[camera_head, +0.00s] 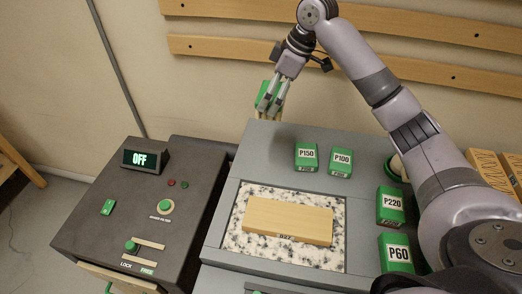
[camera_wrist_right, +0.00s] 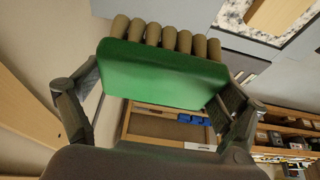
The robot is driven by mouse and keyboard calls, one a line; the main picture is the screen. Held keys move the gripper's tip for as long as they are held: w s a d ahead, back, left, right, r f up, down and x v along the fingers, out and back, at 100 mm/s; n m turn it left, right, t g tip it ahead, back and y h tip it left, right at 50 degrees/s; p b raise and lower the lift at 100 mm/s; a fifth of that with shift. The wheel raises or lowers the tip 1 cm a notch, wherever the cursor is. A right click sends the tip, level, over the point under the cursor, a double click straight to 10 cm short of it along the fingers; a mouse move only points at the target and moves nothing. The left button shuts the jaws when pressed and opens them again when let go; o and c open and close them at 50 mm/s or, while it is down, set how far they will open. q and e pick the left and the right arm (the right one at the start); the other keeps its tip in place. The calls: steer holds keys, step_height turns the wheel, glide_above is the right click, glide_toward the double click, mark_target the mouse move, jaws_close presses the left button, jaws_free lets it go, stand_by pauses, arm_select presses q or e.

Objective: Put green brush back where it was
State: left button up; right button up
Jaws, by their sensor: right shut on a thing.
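The green brush (camera_head: 265,91) is in my right gripper (camera_head: 271,100), high beyond the back left edge of the grey bench, near the wall. In the right wrist view the brush's green body (camera_wrist_right: 160,76) lies between the two fingers, with a row of tan bristle tufts along its top side. The fingers touch or nearly touch its ends, and the brush hangs clear of the bench top. Part of the brush is hidden behind the fingers in the head view. My left gripper is not in view.
Green blocks P150 (camera_head: 306,157), P100 (camera_head: 341,163), P220 (camera_head: 390,206) and P60 (camera_head: 396,253) stand on the bench. A wooden block (camera_head: 288,221) lies on a speckled slab (camera_head: 255,252). A control box (camera_head: 110,222) reading OFF stands left. Wooden rails (camera_head: 230,48) run along the wall.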

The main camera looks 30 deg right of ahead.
step_height(320, 180, down, 12)
steer(key=shift+s+d+f+p, duration=0.1)
steer(key=shift+f+p, duration=0.15)
steer(key=shift+p, duration=0.4)
steer(key=shift+f+p, duration=0.3)
steer(key=shift+f, duration=2.45)
steer(key=o, duration=0.8)
steer(key=shift+f, duration=0.1)
steer(key=shift+o, duration=0.2)
steer(key=b+v, duration=0.1)
steer(key=v, duration=1.1)
